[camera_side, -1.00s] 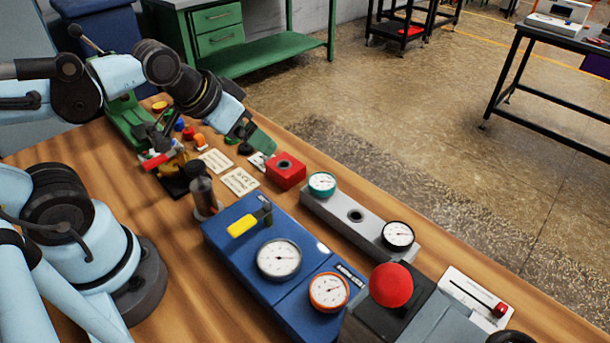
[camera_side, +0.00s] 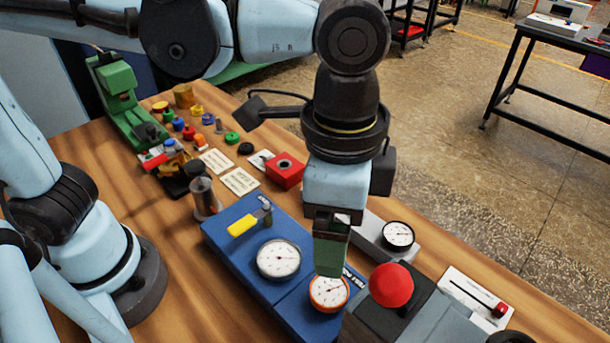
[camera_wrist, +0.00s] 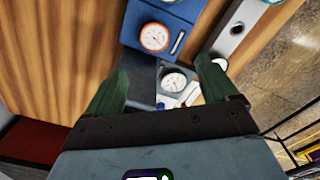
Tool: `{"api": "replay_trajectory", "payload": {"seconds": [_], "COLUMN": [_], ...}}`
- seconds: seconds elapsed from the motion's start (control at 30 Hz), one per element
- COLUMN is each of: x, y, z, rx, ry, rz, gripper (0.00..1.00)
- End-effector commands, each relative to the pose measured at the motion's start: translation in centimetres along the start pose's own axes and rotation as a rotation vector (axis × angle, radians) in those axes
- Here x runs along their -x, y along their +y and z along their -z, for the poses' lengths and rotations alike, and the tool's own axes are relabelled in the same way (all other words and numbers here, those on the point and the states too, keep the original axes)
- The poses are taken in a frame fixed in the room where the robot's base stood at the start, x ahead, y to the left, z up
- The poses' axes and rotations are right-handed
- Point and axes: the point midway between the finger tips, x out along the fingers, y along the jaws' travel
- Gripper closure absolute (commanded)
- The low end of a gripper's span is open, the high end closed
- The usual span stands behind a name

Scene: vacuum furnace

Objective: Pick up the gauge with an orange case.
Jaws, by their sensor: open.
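The gauge with an orange case (camera_side: 329,293) lies face up on the near end of the blue block (camera_side: 247,232). In the side view my gripper (camera_side: 330,268) points down just above it, and its green fingers cover the far edge of the gauge. In the wrist view the orange gauge (camera_wrist: 154,37) is above the fingertips in the picture and not between them. My gripper (camera_wrist: 163,68) is open and empty there, its two green fingers wide apart.
A white-faced gauge (camera_side: 278,259) and a yellow-handled tool (camera_side: 248,222) share the blue block. A black gauge (camera_side: 398,235) sits on the grey block to the right. The wrist view shows another gauge (camera_wrist: 174,82) between the fingers.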

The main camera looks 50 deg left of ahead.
Motion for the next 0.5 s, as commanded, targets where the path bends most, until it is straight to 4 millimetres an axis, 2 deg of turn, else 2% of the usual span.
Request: {"api": "replay_trajectory", "payload": {"seconds": [0.03, 0.17, 0.5], "x": [0.0, -0.6, -5.3], "y": [0.6, 1.1, 1.0], "z": [0.3, 0.4, 0.3], "rx": [-0.023, -0.039, -0.036], "ry": [-0.012, -0.023, -0.021], "rz": [-0.002, -0.004, -0.003], "gripper": [0.13, 0.13, 0.13]}}
